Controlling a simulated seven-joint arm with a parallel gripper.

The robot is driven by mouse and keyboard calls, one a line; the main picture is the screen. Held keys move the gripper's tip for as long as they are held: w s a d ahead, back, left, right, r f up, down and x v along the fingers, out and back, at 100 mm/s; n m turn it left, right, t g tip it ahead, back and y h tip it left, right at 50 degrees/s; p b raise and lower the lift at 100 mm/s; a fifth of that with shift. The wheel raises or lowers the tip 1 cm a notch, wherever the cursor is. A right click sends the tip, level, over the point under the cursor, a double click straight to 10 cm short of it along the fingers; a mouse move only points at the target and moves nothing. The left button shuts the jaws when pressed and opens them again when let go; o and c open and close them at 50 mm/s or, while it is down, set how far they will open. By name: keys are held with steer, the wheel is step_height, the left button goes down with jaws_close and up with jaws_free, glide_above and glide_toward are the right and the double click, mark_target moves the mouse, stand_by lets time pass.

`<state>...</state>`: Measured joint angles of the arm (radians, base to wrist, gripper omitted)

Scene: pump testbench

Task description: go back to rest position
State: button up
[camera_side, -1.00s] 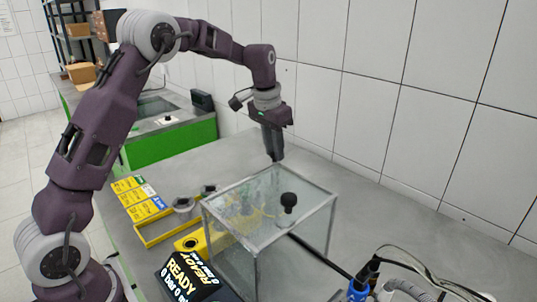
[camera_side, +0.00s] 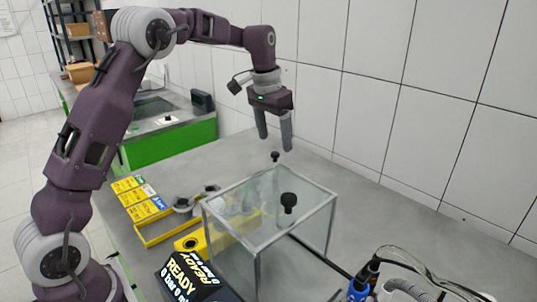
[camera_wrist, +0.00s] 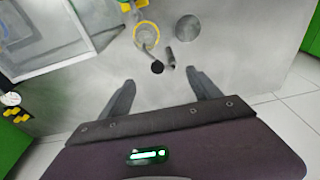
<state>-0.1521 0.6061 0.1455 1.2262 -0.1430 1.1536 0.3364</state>
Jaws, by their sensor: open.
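In the side view my gripper (camera_side: 274,143) points down above the far part of the grey bench, behind the clear box. Its two fingers are apart with nothing between them. A small black knob (camera_side: 275,156) shows just below the fingertips, apart from them. In the wrist view my gripper (camera_wrist: 161,78) also shows open and empty. A black round knob (camera_wrist: 157,67) and a short grey cylinder (camera_wrist: 170,56) lie just beyond the fingertips in that picture. What the knob sits on is hidden in the side view.
A clear box (camera_side: 330,215) with a black knob (camera_side: 288,202) on top stands in front of my gripper. A yellow tray (camera_side: 160,238), a READY display (camera_side: 188,277) and cables with a blue connector (camera_side: 358,290) lie nearer. The tiled wall (camera_side: 400,120) stands behind.

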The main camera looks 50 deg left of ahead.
steer(key=shift+r, duration=1.1)
steer(key=s+d+r+t, duration=0.1)
steer(key=s+d+r, duration=0.25)
steer(key=s, duration=0.45)
steer(key=s+d+r+t, duration=0.1)
steer(key=s+d+r, duration=0.2)
steer(key=s+r, duration=0.35)
steer(key=s+d+f, duration=0.2)
steer(key=s+f, duration=0.2)
steer(key=s, duration=0.6)
steer(key=s+d+f+t, duration=0.1)
steer(key=s+f, duration=0.3)
steer(key=s, duration=0.6)
steer(key=shift+s+d+t, duration=0.3)
steer(key=shift+d, duration=0.2)
